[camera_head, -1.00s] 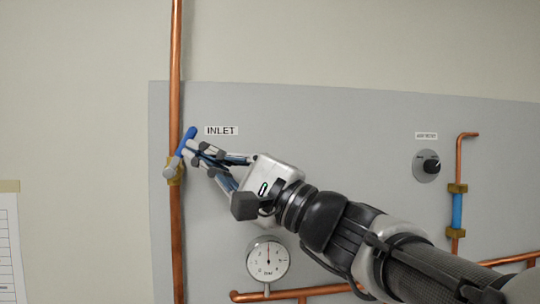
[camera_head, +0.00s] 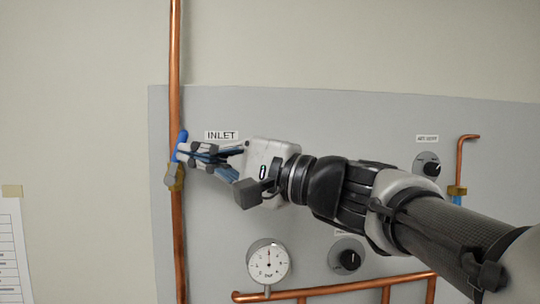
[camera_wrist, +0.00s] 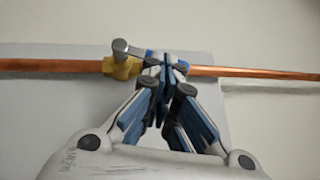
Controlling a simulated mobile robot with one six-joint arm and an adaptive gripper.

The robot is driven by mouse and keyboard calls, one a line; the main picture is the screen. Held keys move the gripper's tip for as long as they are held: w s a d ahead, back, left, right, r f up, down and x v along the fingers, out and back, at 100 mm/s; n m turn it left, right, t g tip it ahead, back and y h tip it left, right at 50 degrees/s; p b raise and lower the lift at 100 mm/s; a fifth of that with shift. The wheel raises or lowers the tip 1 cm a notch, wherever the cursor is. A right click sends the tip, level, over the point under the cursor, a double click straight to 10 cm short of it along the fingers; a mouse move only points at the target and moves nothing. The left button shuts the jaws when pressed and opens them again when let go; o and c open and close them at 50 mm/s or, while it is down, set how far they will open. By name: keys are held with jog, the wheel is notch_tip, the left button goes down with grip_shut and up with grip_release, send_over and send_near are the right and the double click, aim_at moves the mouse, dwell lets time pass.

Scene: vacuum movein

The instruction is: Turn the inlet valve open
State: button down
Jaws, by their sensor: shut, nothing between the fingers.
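The inlet valve has a brass body (camera_head: 173,178) on the vertical copper pipe at the left edge of the grey panel. Its blue handle (camera_head: 181,138) points up, almost in line with the pipe. In the wrist view the brass body (camera_wrist: 121,68) and part of the blue handle (camera_wrist: 150,56) show behind my fingertips. My gripper (camera_head: 186,151) is shut and empty, with its fingertips against or very near the right side of the handle. The fingers hide part of the handle, and I cannot tell contact for sure. The INLET label (camera_head: 221,135) is just right of it.
A round pressure gauge (camera_head: 268,262) sits low on the panel, beside horizontal copper pipes (camera_head: 350,287). Two black knobs are right, one (camera_head: 350,260) below my arm and one (camera_head: 431,168) above it. Wall left of the pipe is clear down to a paper sheet (camera_head: 12,250).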

jog(key=shift+s+a+r+n+g+h, duration=0.1)
jog(key=shift+a+r+n+g+h, duration=0.2)
jog(key=shift+a+r, duration=0.15)
jog(key=shift+a, duration=0.1)
dwell(0.4)
